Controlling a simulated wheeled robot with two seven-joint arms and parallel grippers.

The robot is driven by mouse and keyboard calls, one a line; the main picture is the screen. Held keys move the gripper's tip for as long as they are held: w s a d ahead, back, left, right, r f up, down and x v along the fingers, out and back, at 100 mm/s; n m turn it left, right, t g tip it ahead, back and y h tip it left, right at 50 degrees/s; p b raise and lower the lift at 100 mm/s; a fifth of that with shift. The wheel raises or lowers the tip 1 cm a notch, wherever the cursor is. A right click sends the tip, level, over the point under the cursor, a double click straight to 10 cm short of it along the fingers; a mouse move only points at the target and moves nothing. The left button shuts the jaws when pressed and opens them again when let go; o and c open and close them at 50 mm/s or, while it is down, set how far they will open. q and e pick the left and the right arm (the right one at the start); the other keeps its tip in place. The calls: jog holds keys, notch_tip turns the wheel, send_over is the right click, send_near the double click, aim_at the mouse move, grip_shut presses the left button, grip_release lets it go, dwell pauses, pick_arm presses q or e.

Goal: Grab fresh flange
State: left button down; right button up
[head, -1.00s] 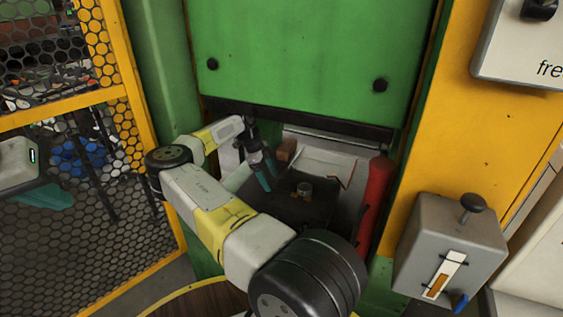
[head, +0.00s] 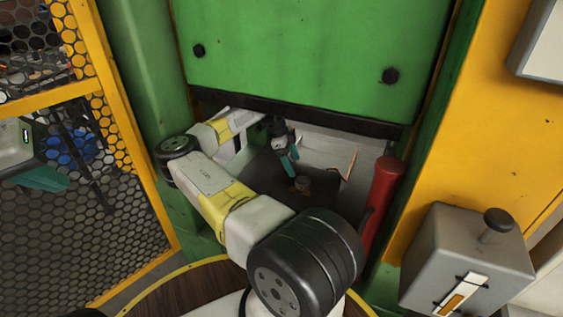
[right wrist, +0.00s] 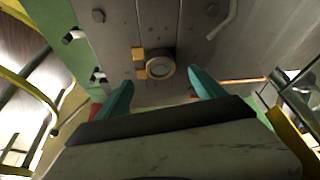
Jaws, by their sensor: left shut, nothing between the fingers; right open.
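The flange (head: 302,184) is a small round metal ring on a dark surface inside the opening below the green panel. In the right wrist view the flange (right wrist: 160,67) shows as a pale ring between and beyond the fingers. My right gripper (head: 291,164) is open and empty, its teal fingers just up and left of the flange in the head view. In the right wrist view the right gripper (right wrist: 160,80) has its fingers spread, one on each side of the ring. My left gripper (head: 42,178) is shut and empty at the far left, before the mesh fence.
A green panel (head: 310,50) hangs above the opening, with a dark lower edge. A red cylinder (head: 382,200) stands at the opening's right side. A grey lever box (head: 465,260) is at the lower right. A yellow-framed mesh fence (head: 100,230) bounds the left.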

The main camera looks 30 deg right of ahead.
aim_at(303, 173)
jog(key=shift+s+d+f, duration=0.1)
jog(key=shift+s+d, duration=0.65)
jog(key=shift+d, duration=0.15)
jog(key=x, duration=0.5)
jog(key=shift+c, duration=0.5)
grip_shut()
